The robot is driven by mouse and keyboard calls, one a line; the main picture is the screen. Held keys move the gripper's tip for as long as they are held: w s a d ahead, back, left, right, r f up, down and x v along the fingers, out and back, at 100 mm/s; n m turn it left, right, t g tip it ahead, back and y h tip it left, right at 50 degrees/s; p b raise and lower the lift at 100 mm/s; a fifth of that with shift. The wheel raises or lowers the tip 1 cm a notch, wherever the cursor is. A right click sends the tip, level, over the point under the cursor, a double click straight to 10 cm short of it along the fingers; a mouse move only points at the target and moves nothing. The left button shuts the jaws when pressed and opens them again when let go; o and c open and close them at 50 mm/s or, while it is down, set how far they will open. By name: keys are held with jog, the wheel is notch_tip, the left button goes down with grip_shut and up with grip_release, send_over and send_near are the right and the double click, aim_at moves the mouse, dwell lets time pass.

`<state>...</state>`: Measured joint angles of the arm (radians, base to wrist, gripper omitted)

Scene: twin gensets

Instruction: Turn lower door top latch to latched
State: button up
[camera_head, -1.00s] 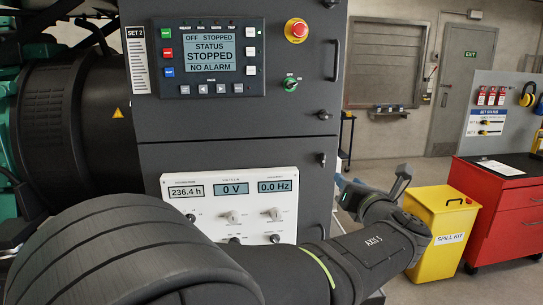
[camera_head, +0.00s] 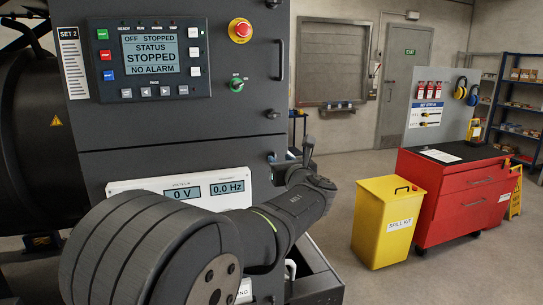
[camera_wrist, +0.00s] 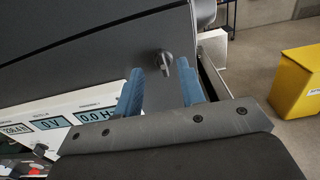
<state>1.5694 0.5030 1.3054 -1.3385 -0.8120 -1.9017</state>
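The lower door top latch (camera_wrist: 165,62) is a small dark turn handle near the upper right corner of the dark grey lower door (camera_wrist: 105,58) in the wrist view. Its handle looks roughly upright there, tilted a little. My gripper (camera_wrist: 161,86) has two blue fingers, apart and empty. The latch lies just beyond the fingertips, between them in the picture; I see no contact. In the head view my gripper (camera_head: 277,172) is at the cabinet's right edge, just below the latch (camera_head: 272,157), which is too small there to read its angle.
The white meter panel (camera_head: 160,187) is on the lower door, partly behind my arm. A latch (camera_head: 272,114) and handle (camera_head: 281,60) are on the upper door. A yellow spill kit bin (camera_head: 385,225) and red tool cabinet (camera_head: 455,205) stand right. Floor between is clear.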

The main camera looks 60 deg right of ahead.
aim_at(274, 154)
jog(key=x, duration=0.5)
jog(key=shift+w+d, duration=0.2)
grip_shut()
